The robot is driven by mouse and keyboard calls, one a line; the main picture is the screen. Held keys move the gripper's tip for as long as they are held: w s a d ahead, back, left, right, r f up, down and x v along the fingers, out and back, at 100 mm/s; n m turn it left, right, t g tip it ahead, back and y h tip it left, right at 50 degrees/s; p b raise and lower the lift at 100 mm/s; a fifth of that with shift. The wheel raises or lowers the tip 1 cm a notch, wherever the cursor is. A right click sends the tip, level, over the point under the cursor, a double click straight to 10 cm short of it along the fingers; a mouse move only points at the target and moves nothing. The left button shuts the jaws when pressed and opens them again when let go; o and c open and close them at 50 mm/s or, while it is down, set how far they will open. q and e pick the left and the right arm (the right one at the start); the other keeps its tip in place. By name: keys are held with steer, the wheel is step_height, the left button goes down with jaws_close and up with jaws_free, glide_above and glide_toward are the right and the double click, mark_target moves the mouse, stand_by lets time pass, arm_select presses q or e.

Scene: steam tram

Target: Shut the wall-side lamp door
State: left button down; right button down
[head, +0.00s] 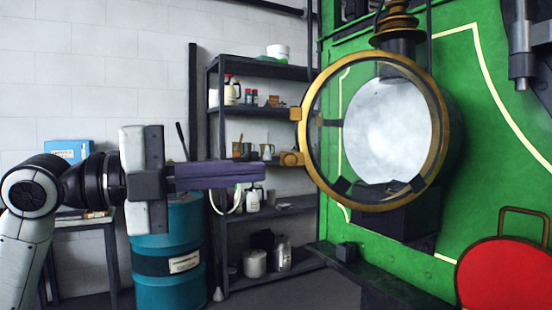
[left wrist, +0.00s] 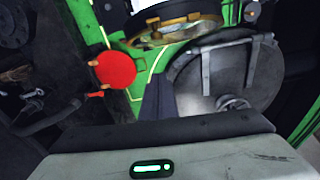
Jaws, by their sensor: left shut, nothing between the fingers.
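A round lamp with a brass-rimmed glass door (head: 443,95) is on the green tram front, at the right in the head view. Two brass lugs stick out from the rim's left side. A pale round reflector (head: 388,130) shows through the glass. I cannot tell how far the door stands from the lamp body. A brass rim also shows at the top of the left wrist view (left wrist: 178,38). My left gripper (head: 262,172) is shut and empty, its fingers pointing right, left of the lamp in the picture. Its fingers show in the left wrist view (left wrist: 158,100). My right gripper is out of view.
The green tram front (head: 490,150) carries a red disc (head: 505,275) with a handle at lower right. A dark shelf rack (head: 265,112) with jars stands behind. A blue drum (head: 170,285) is behind my left arm. A round grey door (left wrist: 200,70) shows in the wrist view.

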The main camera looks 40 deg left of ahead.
arm_select(q)
steer(key=w+p, duration=0.3)
steer(key=w, duration=0.4)
steer(key=shift+w+r, duration=0.15)
steer(key=shift+w, duration=0.2)
steer(key=shift+a, duration=0.25)
